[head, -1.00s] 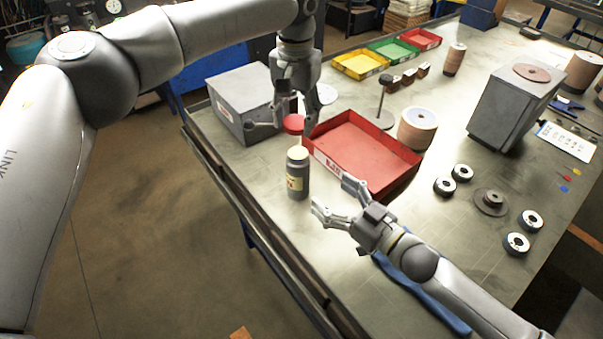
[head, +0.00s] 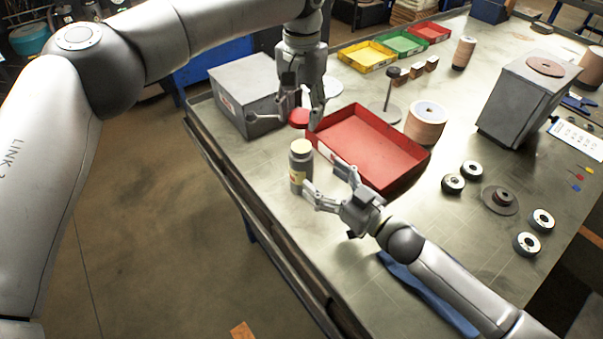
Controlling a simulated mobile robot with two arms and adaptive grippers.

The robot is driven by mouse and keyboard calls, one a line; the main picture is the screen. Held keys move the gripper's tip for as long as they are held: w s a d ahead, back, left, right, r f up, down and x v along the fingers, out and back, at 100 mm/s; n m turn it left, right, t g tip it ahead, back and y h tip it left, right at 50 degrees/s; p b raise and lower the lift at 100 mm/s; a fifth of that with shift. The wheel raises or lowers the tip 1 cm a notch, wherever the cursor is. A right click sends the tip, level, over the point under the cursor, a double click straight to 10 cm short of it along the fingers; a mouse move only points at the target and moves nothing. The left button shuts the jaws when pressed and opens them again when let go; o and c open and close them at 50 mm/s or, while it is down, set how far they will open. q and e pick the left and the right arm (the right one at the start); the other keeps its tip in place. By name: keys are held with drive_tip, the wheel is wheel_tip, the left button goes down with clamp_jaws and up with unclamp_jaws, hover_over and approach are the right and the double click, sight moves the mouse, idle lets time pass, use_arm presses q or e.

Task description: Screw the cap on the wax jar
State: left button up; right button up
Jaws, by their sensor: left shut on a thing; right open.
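The wax jar (head: 300,168) is a grey cylinder with a yellowish label and a pale top. It stands upright and uncapped near the table's left edge, beside the red tray. My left gripper (head: 300,121) points down, shut on the red cap (head: 299,117). It holds the cap above and slightly behind the jar, apart from it. My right gripper (head: 324,180) is open and low over the table, just right of the jar. One fingertip is close to the jar's lower side; I cannot tell whether they touch.
The red tray (head: 395,180) lies right behind my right gripper. A grey box (head: 240,95) stands behind my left gripper. A post on a round base (head: 385,113) and a disc stack (head: 426,123) stand beyond the tray. A blue strip (head: 428,290) lies under my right arm.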

drive_tip(key=x, duration=0.8)
drive_tip(key=shift+a, duration=0.15)
drive_tip(key=shift+c, duration=0.3)
use_arm(q)
drive_tip(key=shift+f, duration=0.1)
use_arm(e)
drive_tip(key=c, duration=1.5)
use_arm(q)
hover_over(301, 146)
drive_tip(key=shift+f, duration=2.35)
drive_tip(key=shift+f, duration=0.9)
drive_tip(key=shift+f, duration=0.6)
